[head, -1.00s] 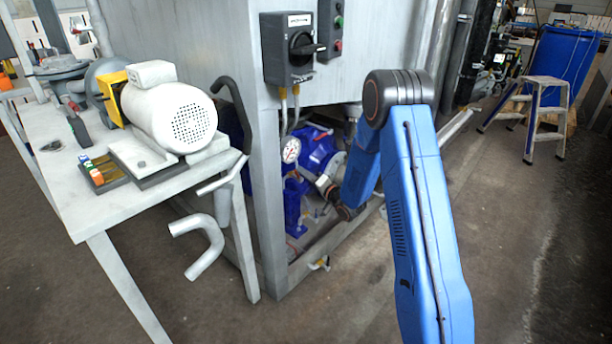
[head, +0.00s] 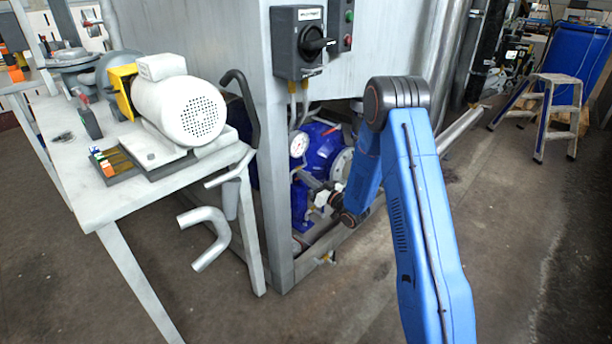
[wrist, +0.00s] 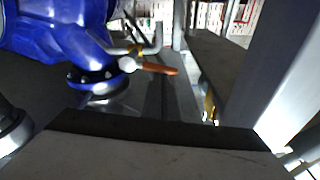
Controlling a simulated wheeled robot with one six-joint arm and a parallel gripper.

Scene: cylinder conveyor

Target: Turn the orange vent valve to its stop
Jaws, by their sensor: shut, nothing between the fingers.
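The orange vent valve (wrist: 160,68) shows in the wrist view as an orange lever on a small brass body. It sits beside the flange of a blue pump, and its lever points right, tilted slightly down. In the head view the pump (head: 325,143) is under the grey cabinet, and I cannot make out the lever there. My gripper (head: 322,199) is low in front of the pump, small and partly lost against it. It is shut and empty. In the wrist view the lever lies beyond the dark-edged grey slab at the bottom, with no contact visible.
A pressure gauge (head: 298,145) stands left of the pump. The cabinet's grey post (head: 277,190) and bottom rail frame the opening closely. A bench (head: 75,190) with a white motor (head: 180,108) and bent pipes is at left. The floor at right is clear up to a step stool (head: 548,105).

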